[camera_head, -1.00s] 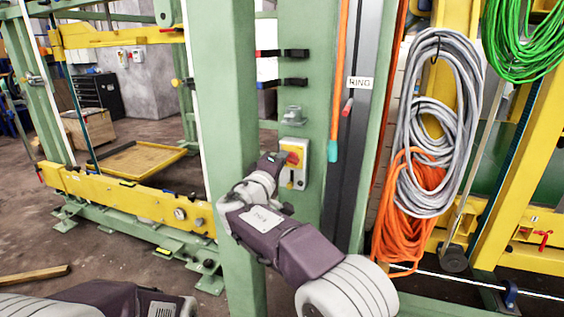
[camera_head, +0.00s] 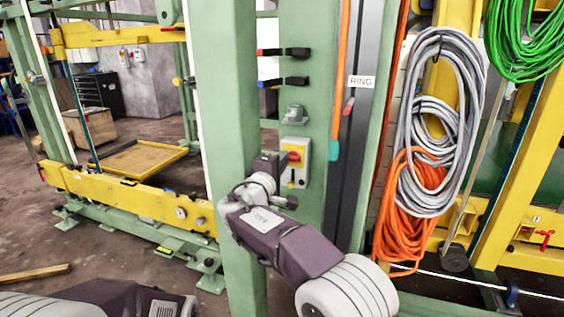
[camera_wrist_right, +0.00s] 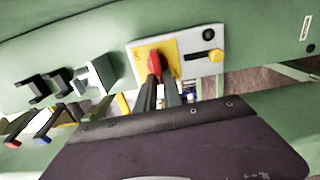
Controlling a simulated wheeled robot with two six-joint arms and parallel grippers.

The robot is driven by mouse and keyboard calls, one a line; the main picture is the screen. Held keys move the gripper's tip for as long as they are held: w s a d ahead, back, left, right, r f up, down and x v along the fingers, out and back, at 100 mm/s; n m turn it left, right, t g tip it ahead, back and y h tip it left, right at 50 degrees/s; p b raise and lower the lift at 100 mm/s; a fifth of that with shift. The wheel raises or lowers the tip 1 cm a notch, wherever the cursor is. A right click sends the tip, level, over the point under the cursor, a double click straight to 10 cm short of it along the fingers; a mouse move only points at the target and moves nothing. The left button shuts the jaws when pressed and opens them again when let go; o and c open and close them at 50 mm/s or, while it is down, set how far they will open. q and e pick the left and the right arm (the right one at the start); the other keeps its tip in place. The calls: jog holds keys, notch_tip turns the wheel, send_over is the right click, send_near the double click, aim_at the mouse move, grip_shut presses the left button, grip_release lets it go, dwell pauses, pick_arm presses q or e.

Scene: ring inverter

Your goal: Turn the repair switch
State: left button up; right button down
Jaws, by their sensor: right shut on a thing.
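The repair switch is a red rotary knob (camera_head: 294,156) on a yellow plate, set on a pale box (camera_head: 304,172) on the green post. In the right wrist view the red knob (camera_wrist_right: 154,63) stands out from the yellow plate between my fingertips. My right gripper (camera_wrist_right: 160,82) is shut on this knob. In the head view the gripper reaches the switch from the left, and its fingertips are mostly hidden by the hand. Part of my left arm shows at the bottom left, but its gripper is out of view.
Grey cable coils (camera_head: 436,120) and orange cable coils (camera_head: 408,215) hang to the right.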

jog(key=shift+f, duration=0.1)
jog(key=c, duration=1.5)
grip_release()
jog(key=v, duration=0.9)
jog(key=shift+b, duration=0.4)
